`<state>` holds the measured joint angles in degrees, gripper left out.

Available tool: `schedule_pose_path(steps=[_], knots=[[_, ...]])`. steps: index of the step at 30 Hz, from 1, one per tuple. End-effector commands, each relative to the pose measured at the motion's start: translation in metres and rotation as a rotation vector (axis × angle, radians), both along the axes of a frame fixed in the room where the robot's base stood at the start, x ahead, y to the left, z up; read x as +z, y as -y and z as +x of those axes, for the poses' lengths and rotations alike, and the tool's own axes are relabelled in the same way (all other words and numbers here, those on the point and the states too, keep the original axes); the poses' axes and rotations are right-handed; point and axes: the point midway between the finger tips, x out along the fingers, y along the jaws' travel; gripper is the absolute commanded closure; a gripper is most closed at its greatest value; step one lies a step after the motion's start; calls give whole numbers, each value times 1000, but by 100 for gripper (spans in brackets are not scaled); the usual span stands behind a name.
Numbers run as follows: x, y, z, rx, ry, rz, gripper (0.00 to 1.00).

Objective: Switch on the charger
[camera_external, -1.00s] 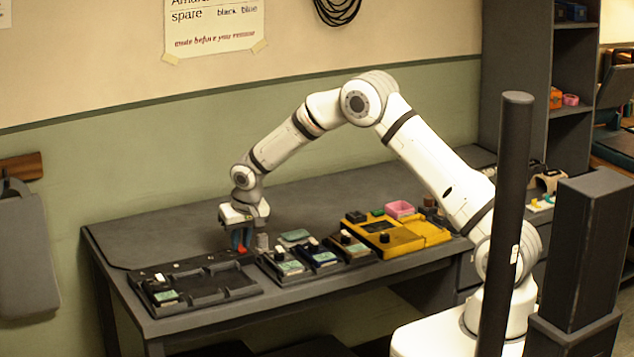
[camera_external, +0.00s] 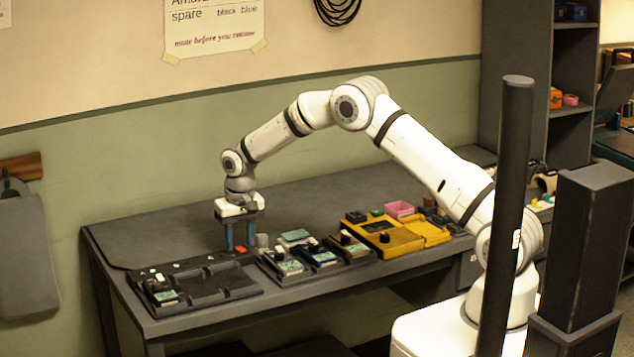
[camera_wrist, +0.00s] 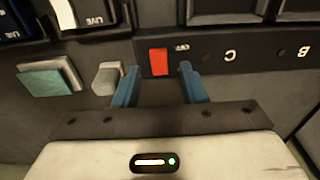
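The charger is a dark tray (camera_external: 205,283) with bays at the left front of the desk. Its back strip (camera_wrist: 240,52) shows the letters C and B in the wrist view. A red switch (camera_wrist: 158,62) sits at one end of that strip; it also shows in the external view (camera_external: 240,249). A small green light (camera_external: 152,271) shows at the charger's left. My gripper (camera_wrist: 157,75) is open and empty, its blue fingers on either side of the switch. In the external view my gripper (camera_external: 240,248) is over the strip's right end. Contact cannot be told.
A grey block (camera_wrist: 108,78) and a teal-topped block (camera_wrist: 50,80) lie beside the strip. Several dark units (camera_external: 318,256) with small screens stand right of the charger. A yellow case (camera_external: 395,236) and pink box (camera_external: 399,209) are farther right. The desk behind is clear.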

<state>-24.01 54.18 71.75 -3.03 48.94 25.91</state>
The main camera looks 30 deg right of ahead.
Motion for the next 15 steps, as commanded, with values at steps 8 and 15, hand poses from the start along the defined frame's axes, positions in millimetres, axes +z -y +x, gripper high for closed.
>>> schedule_pose_path(steps=[8, 15], knots=[[3, 0, 0, 0, 1, 0, 62], [39, -1, -3, 0, 4, 2, 62]])
